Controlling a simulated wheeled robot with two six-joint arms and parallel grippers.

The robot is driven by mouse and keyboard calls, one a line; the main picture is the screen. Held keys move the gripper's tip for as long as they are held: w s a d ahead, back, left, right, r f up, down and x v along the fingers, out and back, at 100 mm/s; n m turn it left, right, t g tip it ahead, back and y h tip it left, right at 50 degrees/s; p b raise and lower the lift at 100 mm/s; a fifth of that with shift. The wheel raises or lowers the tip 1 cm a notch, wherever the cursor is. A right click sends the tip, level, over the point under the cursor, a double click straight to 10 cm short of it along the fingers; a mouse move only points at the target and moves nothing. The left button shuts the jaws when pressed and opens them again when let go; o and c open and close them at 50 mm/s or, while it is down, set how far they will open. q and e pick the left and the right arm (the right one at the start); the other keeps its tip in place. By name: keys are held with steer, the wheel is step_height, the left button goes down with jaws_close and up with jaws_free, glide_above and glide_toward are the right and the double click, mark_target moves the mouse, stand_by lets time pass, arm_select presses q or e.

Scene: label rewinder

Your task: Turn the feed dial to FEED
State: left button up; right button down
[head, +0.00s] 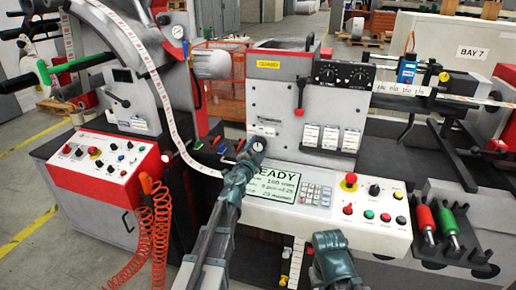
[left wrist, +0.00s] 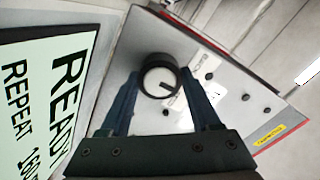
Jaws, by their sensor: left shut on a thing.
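The feed dial (left wrist: 158,76) is a round black-rimmed knob with a pale face and a dark pointer line, on a light grey panel. In the left wrist view the line points toward the lower right of the picture. My left gripper (left wrist: 163,88) is shut on the dial, one finger on each side. In the head view the left gripper (head: 248,158) reaches the lower front of the grey machine housing (head: 276,95), and the dial (head: 257,144) shows at its tip. The lettering around the dial is too small to read. My right gripper (head: 331,245) is low in the middle; its fingers are unclear.
A READY display (head: 275,187) and keypad (head: 316,194) lie just right of the left gripper. A red stop button (head: 349,181) is farther right. A label strip (head: 160,100) curves down at left. Red and green rollers (head: 449,228) stand at right.

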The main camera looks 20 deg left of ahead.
arm_select(q)
steer(key=shift+m, duration=0.4)
steer(key=shift+c, duration=0.3)
steer(key=m, duration=0.3)
steer(key=shift+m, duration=0.3)
steer(key=shift+f+m, duration=0.1)
steer(key=shift+m, duration=1.7)
steer(key=o, duration=1.4)
